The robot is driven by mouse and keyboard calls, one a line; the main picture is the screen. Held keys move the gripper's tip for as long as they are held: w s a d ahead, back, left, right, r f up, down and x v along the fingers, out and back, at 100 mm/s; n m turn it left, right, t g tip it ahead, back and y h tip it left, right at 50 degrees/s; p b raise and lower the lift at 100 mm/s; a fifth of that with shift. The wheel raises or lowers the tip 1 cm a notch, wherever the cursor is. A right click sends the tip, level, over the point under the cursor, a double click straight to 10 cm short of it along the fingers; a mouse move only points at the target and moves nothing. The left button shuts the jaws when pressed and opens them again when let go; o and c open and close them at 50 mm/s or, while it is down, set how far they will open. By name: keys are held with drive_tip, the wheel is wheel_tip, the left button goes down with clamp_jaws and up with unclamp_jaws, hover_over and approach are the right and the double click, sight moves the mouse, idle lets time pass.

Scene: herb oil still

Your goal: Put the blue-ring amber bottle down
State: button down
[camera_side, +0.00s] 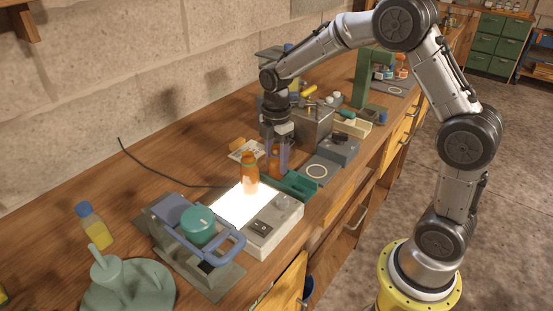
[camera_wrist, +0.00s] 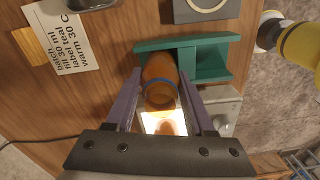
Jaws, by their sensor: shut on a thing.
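The blue-ring amber bottle (camera_wrist: 158,72) is between the fingers of my gripper (camera_wrist: 165,120), with the blue ring at its near end in the wrist view. In the side view my gripper (camera_side: 278,152) is shut on this amber bottle (camera_side: 275,163), just behind the teal holder (camera_side: 300,187). The bottle looks roughly upright. Its base is partly hidden, so I cannot tell whether it touches anything. The teal holder (camera_wrist: 210,58) lies beside and beyond the bottle in the wrist view.
A grey block with a ring mark (camera_side: 318,171) is to the right. A paper note (camera_wrist: 58,38) lies on the bench. A blue-handled press (camera_side: 185,222) stands in front.

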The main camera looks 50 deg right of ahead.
drive_tip(key=shift+c, duration=1.3)
unclamp_jaws()
drive_tip(key=shift+f, duration=0.15)
wheel_tip(320, 180, up, 11)
drive_tip(key=shift+r, duration=0.15)
drive_tip(key=s+a+r+m+t, duration=0.1)
drive_tip(key=s+r+m, duration=0.2)
drive_tip(key=s, duration=0.3)
drive_tip(key=s+a+r+m+t, duration=0.2)
drive_tip(key=s+r+m, duration=0.15)
drive_tip(key=s, duration=0.25)
drive_tip(key=s+a+f+m+t, duration=0.1)
drive_tip(key=s+f+m, duration=0.3)
drive_tip(key=s+m, duration=0.5)
drive_tip(key=shift+s+a+t, duration=0.2)
drive_tip(key=shift+s+t, duration=0.6)
drive_tip(key=shift+s, duration=0.8)
